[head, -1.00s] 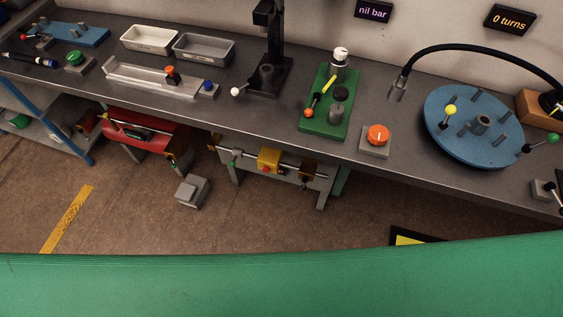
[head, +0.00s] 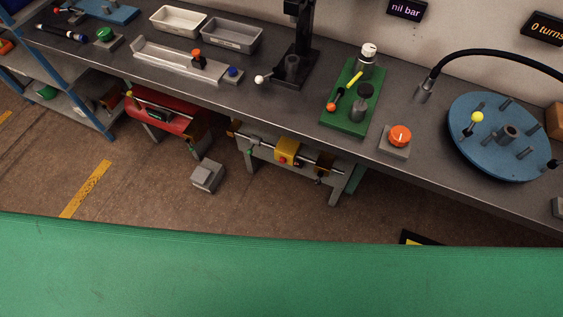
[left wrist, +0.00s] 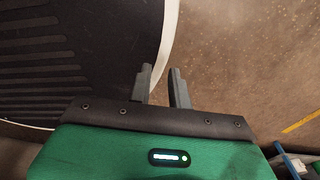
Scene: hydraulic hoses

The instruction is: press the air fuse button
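No button carries a readable air fuse label, so I cannot tell which one it is. In the head view, a green button (head: 104,34) sits on a grey block at the bench's left. A small blue button (head: 233,72) is at the right end of a grey tray fixture, near an orange-topped part (head: 197,56). A large orange knob (head: 400,135) sits on a grey block right of a green plate (head: 340,118) with fittings. My left gripper (left wrist: 160,82) is open and empty in the left wrist view, above the floor and away from the bench. My right gripper is not in view.
The grey bench (head: 290,110) runs across the head view. A black stand (head: 297,60), a blue round plate (head: 480,150) and a black hose (head: 500,56) stand on it. A sign reads "nil bar" (head: 406,10).

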